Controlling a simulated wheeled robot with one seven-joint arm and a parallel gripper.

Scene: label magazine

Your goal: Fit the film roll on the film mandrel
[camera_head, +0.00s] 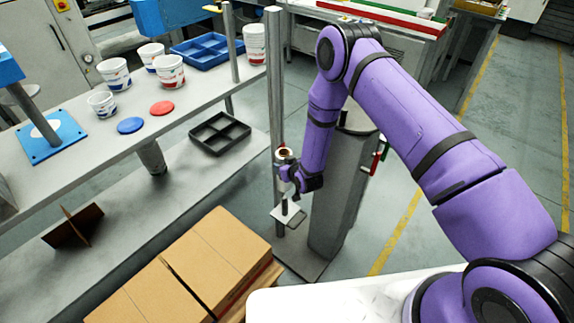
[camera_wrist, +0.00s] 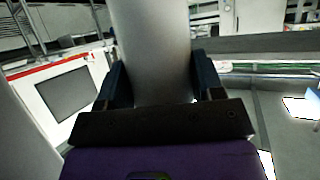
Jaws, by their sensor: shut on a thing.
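The film roll (camera_head: 284,154) is a pale upright cylinder with a brown core at its top. My gripper (camera_head: 288,172) is shut around its side. In the wrist view the roll (camera_wrist: 155,50) fills the space between the two dark fingers of my gripper (camera_wrist: 160,85). A small light plate (camera_head: 289,216) with a short dark peg, seemingly the film mandrel, sits below my gripper by a grey post. The roll appears above it and apart from it. The roll's lower end is partly hidden by my gripper, so its alignment over the peg cannot be told.
A tall grey post (camera_head: 275,100) stands close to the left of the roll. A wide grey column (camera_head: 341,190) stands just right of my gripper. Cardboard boxes (camera_head: 190,262) lie at the front left. A shelf with cups (camera_head: 170,72) and a black tray (camera_head: 220,133) is at left.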

